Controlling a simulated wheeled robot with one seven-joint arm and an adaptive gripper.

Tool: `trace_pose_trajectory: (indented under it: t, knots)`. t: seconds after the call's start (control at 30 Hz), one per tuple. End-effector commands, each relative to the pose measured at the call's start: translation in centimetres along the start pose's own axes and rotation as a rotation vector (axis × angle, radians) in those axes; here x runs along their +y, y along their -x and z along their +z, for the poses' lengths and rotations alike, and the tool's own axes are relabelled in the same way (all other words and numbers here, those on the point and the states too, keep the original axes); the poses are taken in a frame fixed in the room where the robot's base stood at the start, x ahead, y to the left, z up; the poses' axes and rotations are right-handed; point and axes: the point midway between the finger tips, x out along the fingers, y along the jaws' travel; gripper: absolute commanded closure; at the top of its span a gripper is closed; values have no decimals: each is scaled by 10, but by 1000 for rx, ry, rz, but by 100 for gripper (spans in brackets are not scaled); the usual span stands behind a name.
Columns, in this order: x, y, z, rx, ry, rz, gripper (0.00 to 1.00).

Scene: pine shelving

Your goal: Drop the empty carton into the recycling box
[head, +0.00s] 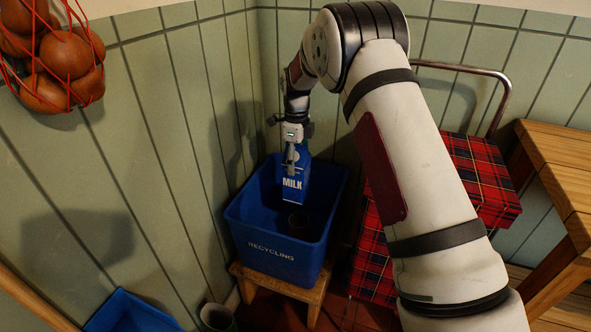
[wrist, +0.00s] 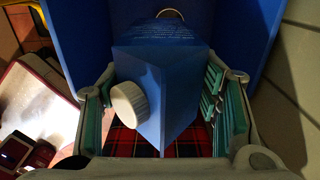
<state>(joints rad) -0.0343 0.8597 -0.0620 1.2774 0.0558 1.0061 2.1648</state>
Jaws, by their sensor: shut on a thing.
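The blue milk carton (head: 294,189) has white MILK lettering and hangs upright from my gripper (head: 291,156). My gripper is shut on its top part. The blue recycling box (head: 268,251) stands in the corner. The carton's lower part is inside the box's opening in the picture, against its back wall; its exact height above the floor of the box is hard to tell. In the wrist view the carton (wrist: 178,75) shows its white cap (wrist: 129,102) between the green-padded fingers (wrist: 160,100), with blue box walls (wrist: 85,35) around it.
The box rests on a wooden stool (head: 301,292). A red tartan trolley (head: 480,170) is at the right, with a wooden table beyond. Tiled walls are close behind. A net bag (head: 60,60) hangs upper left.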

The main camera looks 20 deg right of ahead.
Motion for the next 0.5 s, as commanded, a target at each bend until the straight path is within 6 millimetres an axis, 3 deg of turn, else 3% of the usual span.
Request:
trace_pose_trajectory:
  t: [0.27, 0.5]
  knots:
    - [-1, -13, 1, 0, -23, 0, 66]
    - [-1, -38, 1, 0, -22, 1, 66]
